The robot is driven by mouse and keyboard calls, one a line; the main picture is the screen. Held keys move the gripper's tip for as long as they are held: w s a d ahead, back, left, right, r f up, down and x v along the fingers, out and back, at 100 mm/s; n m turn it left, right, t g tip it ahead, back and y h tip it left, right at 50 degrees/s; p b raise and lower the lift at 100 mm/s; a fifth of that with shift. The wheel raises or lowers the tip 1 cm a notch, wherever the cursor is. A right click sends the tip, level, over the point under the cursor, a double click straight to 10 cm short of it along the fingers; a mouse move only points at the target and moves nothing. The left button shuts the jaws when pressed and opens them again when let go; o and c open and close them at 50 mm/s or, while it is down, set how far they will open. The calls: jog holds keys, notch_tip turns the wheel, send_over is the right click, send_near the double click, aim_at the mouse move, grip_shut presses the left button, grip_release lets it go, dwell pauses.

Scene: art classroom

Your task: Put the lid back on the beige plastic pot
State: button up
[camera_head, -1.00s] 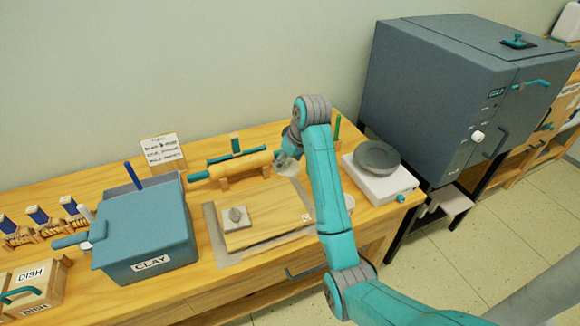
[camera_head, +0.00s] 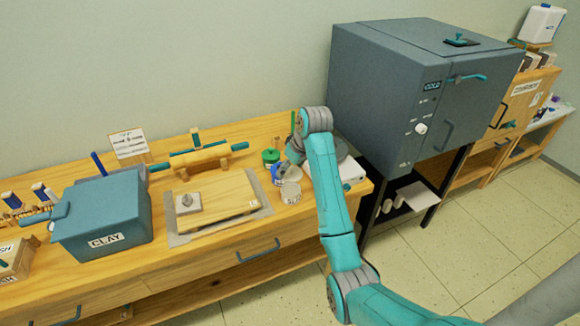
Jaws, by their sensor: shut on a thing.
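My gripper (camera_head: 292,157) hangs over the right part of the workbench, partly hidden by my own teal arm. It is shut on a small pale thing, probably the lid, too small and covered to make out clearly. A whitish-beige pot (camera_head: 291,194) with a label stands on the bench just below the gripper, right of the board. The gripper looks close above and behind the pot; whether the held thing touches it I cannot tell.
A green-lidded jar (camera_head: 270,158) stands left of my gripper. A scale (camera_head: 352,170) is behind my arm. A wooden board (camera_head: 222,197), a rolling pin (camera_head: 200,155) and a blue clay bin (camera_head: 103,217) are to the left. A grey kiln (camera_head: 400,95) stands right.

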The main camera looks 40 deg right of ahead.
jog(key=shift+f, duration=2.85)
jog(key=shift+f, duration=0.15)
jog(key=o, duration=0.9)
jog(key=shift+c, duration=0.2)
jog(key=shift+r, duration=3.5)
grip_shut()
